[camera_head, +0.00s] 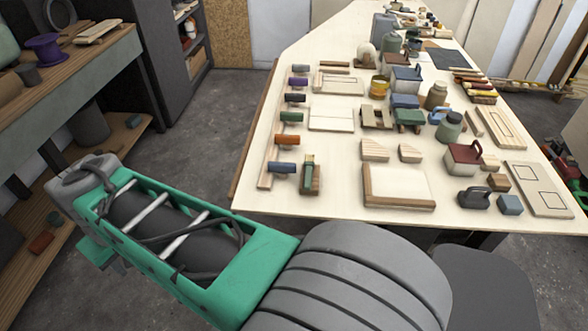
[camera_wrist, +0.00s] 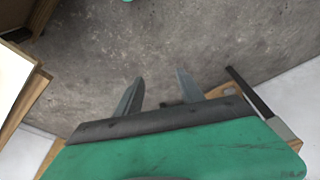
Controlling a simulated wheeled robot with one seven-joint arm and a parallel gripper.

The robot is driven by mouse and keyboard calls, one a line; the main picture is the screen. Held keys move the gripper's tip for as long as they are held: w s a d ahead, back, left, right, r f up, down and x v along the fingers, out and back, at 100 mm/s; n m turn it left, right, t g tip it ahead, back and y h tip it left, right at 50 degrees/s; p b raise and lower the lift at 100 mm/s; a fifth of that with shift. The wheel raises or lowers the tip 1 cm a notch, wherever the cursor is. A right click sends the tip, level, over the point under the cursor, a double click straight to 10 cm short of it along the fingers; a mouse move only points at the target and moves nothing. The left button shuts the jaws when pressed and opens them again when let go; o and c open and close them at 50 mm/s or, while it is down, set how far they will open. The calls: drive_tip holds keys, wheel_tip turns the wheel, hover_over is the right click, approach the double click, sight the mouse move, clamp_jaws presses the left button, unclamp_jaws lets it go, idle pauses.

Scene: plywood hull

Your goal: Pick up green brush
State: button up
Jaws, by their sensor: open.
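A narrow green-topped piece with a wooden body (camera_head: 309,174), which may be the green brush, lies near the front left of the table. A green roller-like piece (camera_head: 292,117) also sits in the row on a wooden rack at the table's left edge; I cannot tell for sure which one is the brush. My gripper (camera_wrist: 159,78) shows in the wrist view with its two grey fingers apart and nothing between them, above bare concrete floor. In the head view my green arm stretches left of the table, and its fingers cannot be made out. No brush shows clearly in the wrist view.
The pale table (camera_head: 266,190) is crowded with blocks, jars and boxes. A wooden tray (camera_head: 398,202) lies right of the green-topped piece. A workbench (camera_head: 75,75) with shelves stands at the left. Open concrete floor (camera_head: 222,130) lies between bench and table.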

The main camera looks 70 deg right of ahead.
drive_tip(key=s+d+r+m+g, duration=0.1)
drive_tip(key=d+m, duration=0.1)
drive_tip(key=d, duration=0.5)
drive_tip(key=s+d+r+m, duration=0.2)
drive_tip(key=d+m, duration=0.1)
drive_tip(key=d, duration=0.5)
wheel_tip(320, 180, up, 2)
drive_tip(key=m+g+p, duration=0.2)
drive_tip(key=m, duration=0.6)
hover_over(308, 179)
drive_tip(key=shift+w+a+y, duration=0.1)
drive_tip(key=shift+w+y, duration=0.1)
drive_tip(key=shift+y, duration=0.1)
wheel_tip(308, 179, down, 7)
drive_tip(key=shift+s+f+p, duration=0.15)
drive_tip(key=shift+p, duration=0.4)
drive_tip(key=shift+f, duration=0.1)
drive_tip(key=shift+c, duration=0.3)
clamp_jaws()
